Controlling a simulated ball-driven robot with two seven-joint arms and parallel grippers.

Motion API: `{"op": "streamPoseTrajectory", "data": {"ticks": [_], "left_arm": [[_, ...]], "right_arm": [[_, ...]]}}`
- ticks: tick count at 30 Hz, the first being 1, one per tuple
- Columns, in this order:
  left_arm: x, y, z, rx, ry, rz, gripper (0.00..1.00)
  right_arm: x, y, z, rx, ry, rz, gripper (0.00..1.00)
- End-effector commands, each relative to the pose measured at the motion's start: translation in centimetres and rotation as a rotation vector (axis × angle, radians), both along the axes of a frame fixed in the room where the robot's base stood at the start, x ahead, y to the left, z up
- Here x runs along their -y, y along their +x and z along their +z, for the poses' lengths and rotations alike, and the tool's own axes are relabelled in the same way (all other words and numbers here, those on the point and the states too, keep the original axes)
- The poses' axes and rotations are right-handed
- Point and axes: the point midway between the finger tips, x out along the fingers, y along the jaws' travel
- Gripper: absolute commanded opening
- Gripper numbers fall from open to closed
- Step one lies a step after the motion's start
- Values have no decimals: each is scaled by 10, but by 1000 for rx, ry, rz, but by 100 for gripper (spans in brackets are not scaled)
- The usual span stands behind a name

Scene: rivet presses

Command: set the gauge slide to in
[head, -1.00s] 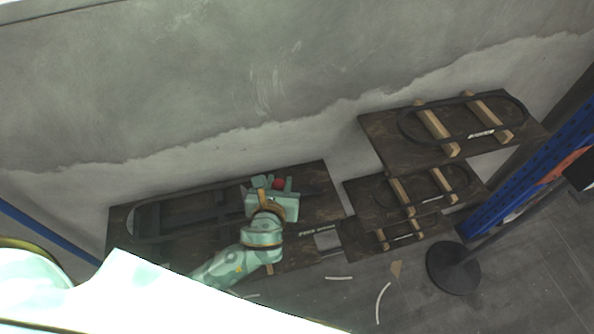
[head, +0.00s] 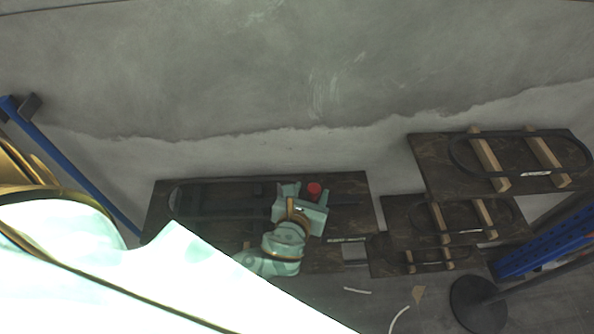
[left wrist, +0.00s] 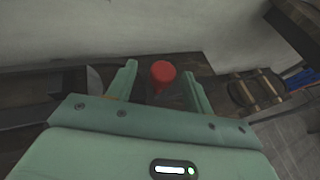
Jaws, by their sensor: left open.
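The gauge slide shows as a red round knob (head: 314,190) on a dark wooden board (head: 357,187) with a long dark track (head: 215,197). My left gripper (head: 303,191) is open over the board, with the knob near the right finger in the head view. In the left wrist view the red knob (left wrist: 163,73) stands between the two open fingers (left wrist: 160,85), apart from both as far as I can tell. The knob's lower part is partly hidden. I cannot read any in or out marking. My right gripper is not in view.
Smaller dark boards with wooden bars (head: 490,160) stand stepped at the right. A blue rack post (head: 545,243) and a black round stand base (head: 478,303) are at the far right. A grey wall (head: 300,80) rises behind the board.

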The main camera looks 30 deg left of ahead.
Motion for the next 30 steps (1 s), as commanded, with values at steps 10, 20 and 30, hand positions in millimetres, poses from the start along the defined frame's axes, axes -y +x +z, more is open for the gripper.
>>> {"op": "streamPoseTrajectory", "data": {"ticks": [10, 20, 30], "left_arm": [[17, -86, 35, -4, -1, 0, 52], [24, -124, 52, 0, 1, 2, 52], [24, -125, 52, 0, 2, 1, 52]], "right_arm": [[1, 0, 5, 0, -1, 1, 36], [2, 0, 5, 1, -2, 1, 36], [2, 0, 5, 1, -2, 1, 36]]}}
